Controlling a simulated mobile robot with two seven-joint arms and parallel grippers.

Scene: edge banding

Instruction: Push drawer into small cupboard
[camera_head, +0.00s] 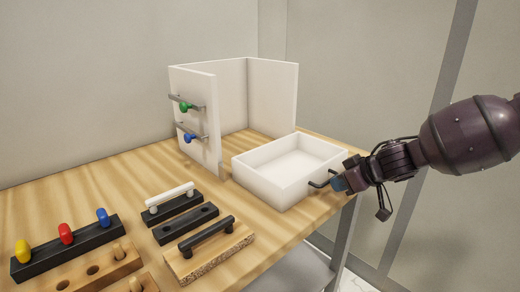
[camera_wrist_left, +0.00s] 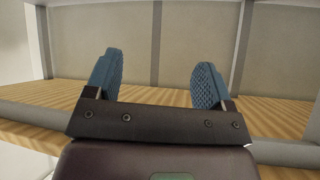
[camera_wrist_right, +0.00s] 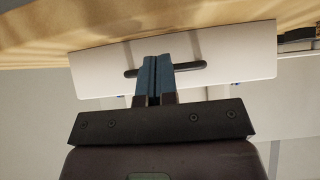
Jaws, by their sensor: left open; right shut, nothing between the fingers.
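The white drawer (camera_head: 287,170) stands on the wooden table, its front with a dark bar handle (camera_head: 322,180) facing right. The small cupboard (camera_head: 272,92) is white and open-fronted, standing behind the drawer, with a panel (camera_head: 198,120) on its left. The drawer is apart from the cupboard, in front of it. My right gripper (camera_head: 340,184) is shut and empty at the drawer's handle. In the right wrist view its closed fingertips (camera_wrist_right: 153,62) overlap the handle's middle; contact is unclear. My left gripper (camera_wrist_left: 155,75) is open and empty; it shows only in the left wrist view.
Green (camera_head: 184,106) and blue (camera_head: 188,138) knobs with grey bars are on the cupboard's left panel. Black and wooden blocks with pegs and handles (camera_head: 209,240) cover the table's front left. The table edge is just right of the drawer.

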